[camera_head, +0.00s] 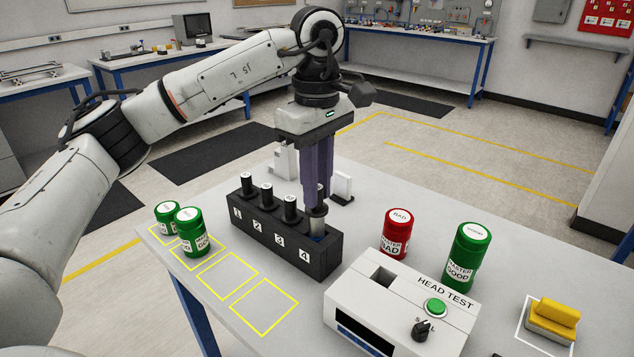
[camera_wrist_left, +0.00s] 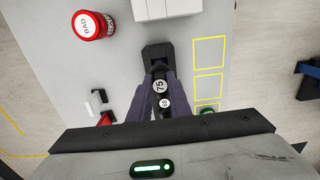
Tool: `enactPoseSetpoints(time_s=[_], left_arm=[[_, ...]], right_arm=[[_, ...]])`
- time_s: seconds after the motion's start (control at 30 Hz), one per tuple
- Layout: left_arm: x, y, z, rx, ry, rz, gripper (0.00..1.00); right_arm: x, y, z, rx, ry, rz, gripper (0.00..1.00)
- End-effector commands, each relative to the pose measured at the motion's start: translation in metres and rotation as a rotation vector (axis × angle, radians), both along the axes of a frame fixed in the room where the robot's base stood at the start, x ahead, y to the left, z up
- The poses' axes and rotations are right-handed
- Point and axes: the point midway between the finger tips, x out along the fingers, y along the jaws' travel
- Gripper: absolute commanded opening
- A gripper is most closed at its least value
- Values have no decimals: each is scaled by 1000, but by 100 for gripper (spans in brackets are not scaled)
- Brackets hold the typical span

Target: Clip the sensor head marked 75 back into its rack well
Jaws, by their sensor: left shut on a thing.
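The sensor head marked 75 (camera_wrist_left: 159,86) has a dark cap, and its silver body (camera_head: 318,225) shows below the fingers in the head view. My left gripper (camera_head: 317,200) points straight down and is shut on it, with the fingers also either side of the cap in the left wrist view (camera_wrist_left: 160,92). The head stands upright at well 4 of the black rack (camera_head: 262,239), silver body still showing above the rim. Its lower end is hidden, so its depth in the well cannot be told. Several other dark heads (camera_head: 266,194) stand in wells 1 to 3. My right gripper is out of view.
A white HEAD TEST box (camera_head: 395,290) stands right of the rack. Beyond it are a red BAD canister (camera_head: 396,233) and a green GOOD canister (camera_head: 466,257). Two green canisters (camera_head: 191,232) stand left. Empty yellow-outlined squares (camera_head: 264,307) lie in front. A yellow-topped block (camera_head: 554,316) sits far right.

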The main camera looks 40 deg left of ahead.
Motion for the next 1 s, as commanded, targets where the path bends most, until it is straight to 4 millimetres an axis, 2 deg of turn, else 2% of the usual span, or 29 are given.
enactPoseSetpoints(time_s=[0.53, 1.0], left_arm=[[0, 0, -5, 0, -1, 0, 0], [0, 0, -19, 0, 0, 0, 0]], right_arm=[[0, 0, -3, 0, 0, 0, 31], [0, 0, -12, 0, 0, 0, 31]])
